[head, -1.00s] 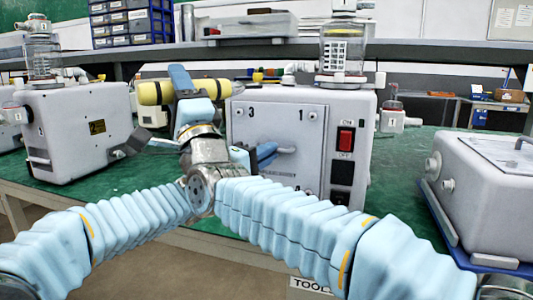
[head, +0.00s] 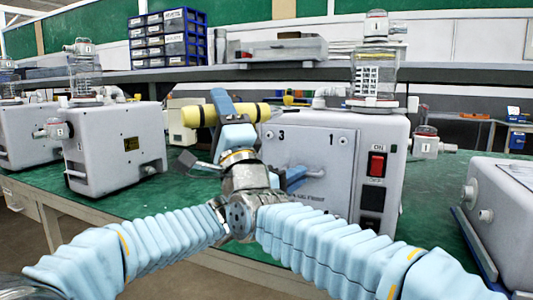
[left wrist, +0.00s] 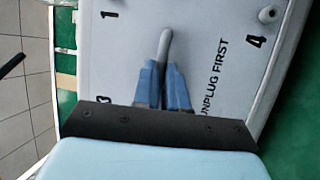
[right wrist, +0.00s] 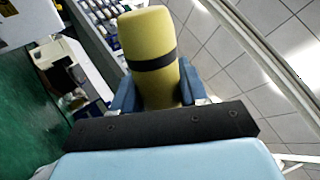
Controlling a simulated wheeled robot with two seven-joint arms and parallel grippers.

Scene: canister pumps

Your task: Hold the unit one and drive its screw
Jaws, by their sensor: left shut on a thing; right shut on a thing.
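Unit one (head: 345,150) is a pale grey pump housing with a glass jar on top marked 1. Its front panel (head: 270,160) has numbered corner screws, screw 1 (head: 343,141) and screw 3 (head: 268,134), and a central handle (head: 314,174). My left gripper (head: 292,180) is shut on that handle (left wrist: 165,48), seen close in the left wrist view. My right gripper (head: 224,112) is left of the panel, shut on a yellow cylinder with black bands (head: 205,115), also in the right wrist view (right wrist: 152,60). The cylinder's working end is hidden. My crossed forearms hide the panel's lower part.
Another grey pump (head: 115,150) stands left on the green bench (head: 190,195). A grey case on a blue tray (head: 475,245) is at right. A shelf (head: 285,72) with blue drawers (head: 168,38) runs behind. Bare bench shows between the pumps.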

